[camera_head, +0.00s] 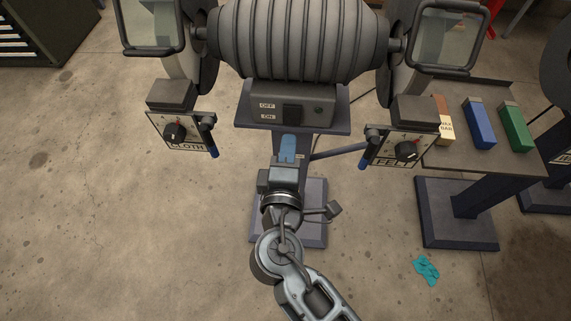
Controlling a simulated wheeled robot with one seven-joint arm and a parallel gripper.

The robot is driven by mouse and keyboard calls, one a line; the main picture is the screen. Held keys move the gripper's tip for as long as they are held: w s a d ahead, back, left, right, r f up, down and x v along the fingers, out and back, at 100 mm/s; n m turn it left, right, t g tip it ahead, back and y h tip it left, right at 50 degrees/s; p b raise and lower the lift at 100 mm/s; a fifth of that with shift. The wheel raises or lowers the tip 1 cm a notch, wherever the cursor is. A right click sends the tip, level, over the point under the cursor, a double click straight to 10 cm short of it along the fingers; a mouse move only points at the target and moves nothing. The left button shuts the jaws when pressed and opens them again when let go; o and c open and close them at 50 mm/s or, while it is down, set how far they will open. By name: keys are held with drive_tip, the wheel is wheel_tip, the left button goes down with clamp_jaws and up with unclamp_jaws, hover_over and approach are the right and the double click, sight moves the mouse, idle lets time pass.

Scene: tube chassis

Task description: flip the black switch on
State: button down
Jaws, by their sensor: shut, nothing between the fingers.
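The black switch (292,113) sits on the front panel of the grey machine's base (266,95), to the right of the OFF and ON labels, with OFF above ON. A small round dark green indicator (318,110) is to its right. I cannot tell from this view which way the switch is set. My gripper (288,138) points at the panel from just below the switch. Its blue fingers are shut with nothing between them. The tips look close to the panel's lower edge; I cannot tell whether they touch anything.
A CLOTH dial box (184,147) stands left and a FELT dial box (379,147) right, each with a blue-ended lever. A side table (490,163) on the right holds blue and green bars (479,125). A teal rag (426,270) lies on the floor. The left floor is clear.

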sight(291, 123)
drive_tip(key=shift+w+d+f, duration=0.1)
drive_tip(key=shift+w+f, duration=0.1)
drive_tip(key=shift+w, duration=1.7)
